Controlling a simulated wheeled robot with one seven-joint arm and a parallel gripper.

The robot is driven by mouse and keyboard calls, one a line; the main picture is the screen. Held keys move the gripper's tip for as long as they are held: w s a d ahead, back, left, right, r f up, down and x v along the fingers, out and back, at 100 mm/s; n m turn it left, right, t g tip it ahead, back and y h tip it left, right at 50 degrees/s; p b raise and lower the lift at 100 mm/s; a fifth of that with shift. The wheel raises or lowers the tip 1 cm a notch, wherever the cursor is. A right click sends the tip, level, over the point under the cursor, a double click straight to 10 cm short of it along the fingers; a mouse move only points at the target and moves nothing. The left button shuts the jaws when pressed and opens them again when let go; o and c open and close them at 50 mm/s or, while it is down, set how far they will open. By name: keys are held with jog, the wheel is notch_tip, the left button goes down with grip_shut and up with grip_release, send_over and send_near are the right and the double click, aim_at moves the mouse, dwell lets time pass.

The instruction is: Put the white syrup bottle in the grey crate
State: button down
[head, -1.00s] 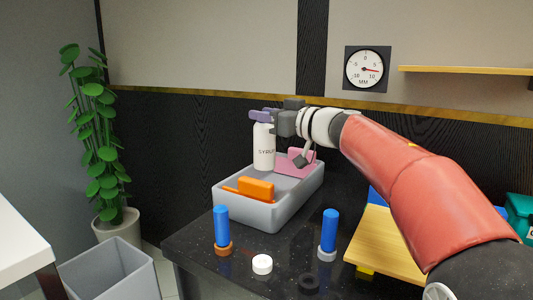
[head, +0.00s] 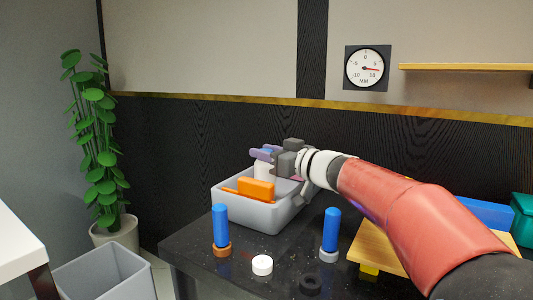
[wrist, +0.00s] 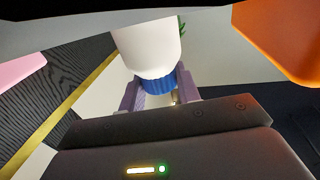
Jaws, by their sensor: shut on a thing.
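The white syrup bottle (head: 262,171) is down inside the grey crate (head: 262,216), its lower part hidden behind the orange item and the crate's near side. My gripper (head: 266,153) is shut on the bottle's top. In the wrist view, the white bottle (wrist: 148,45) shows with its blue cap (wrist: 165,82) between the purple fingers of my gripper (wrist: 160,95). I cannot tell whether the bottle's base touches the crate floor.
An orange item (head: 257,188) lies in the crate; a pink item (wrist: 20,72) shows in the wrist view. Two blue-handled pieces (head: 220,226) (head: 330,230), a white puck (head: 262,265) and a black ring (head: 310,284) are on the dark counter in front. A wooden board (head: 372,253) is at right.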

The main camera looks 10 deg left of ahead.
jog(key=c, duration=1)
grip_release()
jog(key=shift+d+r, duration=0.1)
jog(key=shift+d, duration=0.1)
jog(key=v, duration=0.7)
jog(key=shift+s, duration=0.1)
